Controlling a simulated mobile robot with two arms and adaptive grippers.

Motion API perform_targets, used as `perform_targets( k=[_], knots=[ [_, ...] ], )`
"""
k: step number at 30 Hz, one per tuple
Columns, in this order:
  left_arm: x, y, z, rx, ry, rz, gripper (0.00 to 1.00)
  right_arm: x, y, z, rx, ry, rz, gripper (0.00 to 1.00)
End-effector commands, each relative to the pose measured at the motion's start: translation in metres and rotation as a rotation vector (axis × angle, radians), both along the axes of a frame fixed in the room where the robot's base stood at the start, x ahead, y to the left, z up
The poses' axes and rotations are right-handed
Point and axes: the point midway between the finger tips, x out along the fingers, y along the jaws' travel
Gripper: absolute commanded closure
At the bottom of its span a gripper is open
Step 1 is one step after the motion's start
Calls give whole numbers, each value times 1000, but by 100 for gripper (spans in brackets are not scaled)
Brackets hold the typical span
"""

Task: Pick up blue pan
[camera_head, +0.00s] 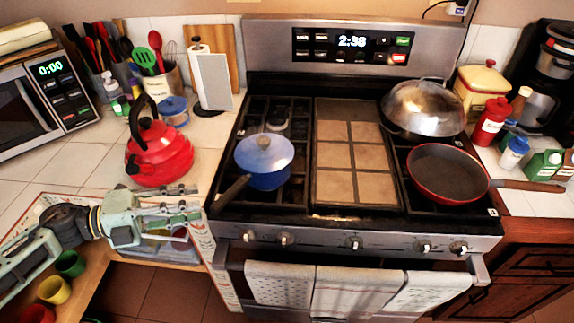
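The blue pan (265,164) sits on the left front burner of the stove, with a blue lid on it. Its dark handle (231,191) points toward the front left, to the stove's edge. My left gripper (198,202) comes in from the left over the counter's front edge. Its fingers point right and look apart, with nothing between them. The fingertips are just left of the handle's end, and I see no contact. My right gripper is not in view.
A red kettle (159,151) stands on the counter close behind my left gripper. A red pan (447,174) and a domed steel wok (424,108) sit on the right burners. A griddle (354,192) fills the stove's middle. Towels (345,288) hang in front.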

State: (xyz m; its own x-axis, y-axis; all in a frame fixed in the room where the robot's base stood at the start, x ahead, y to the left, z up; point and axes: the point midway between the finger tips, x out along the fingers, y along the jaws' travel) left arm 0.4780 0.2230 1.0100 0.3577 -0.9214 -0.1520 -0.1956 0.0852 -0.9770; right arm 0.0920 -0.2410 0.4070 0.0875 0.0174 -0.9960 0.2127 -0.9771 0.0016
Motion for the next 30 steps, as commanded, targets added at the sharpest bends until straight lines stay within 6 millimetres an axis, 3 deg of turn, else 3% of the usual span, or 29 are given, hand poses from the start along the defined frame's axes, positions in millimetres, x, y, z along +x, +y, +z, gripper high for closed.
perform_targets(
  k=[5, 19, 28, 30],
  knots=[
    [3, -10, 0, 5, 0, -9, 66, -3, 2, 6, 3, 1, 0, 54],
    [27, -66, -8, 3, 0, -9, 66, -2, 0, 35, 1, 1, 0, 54],
    [29, -69, -12, 7, 2, -8, 66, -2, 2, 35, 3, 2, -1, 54],
    [29, -69, -12, 6, 1, -8, 72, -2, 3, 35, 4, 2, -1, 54]
  ],
)
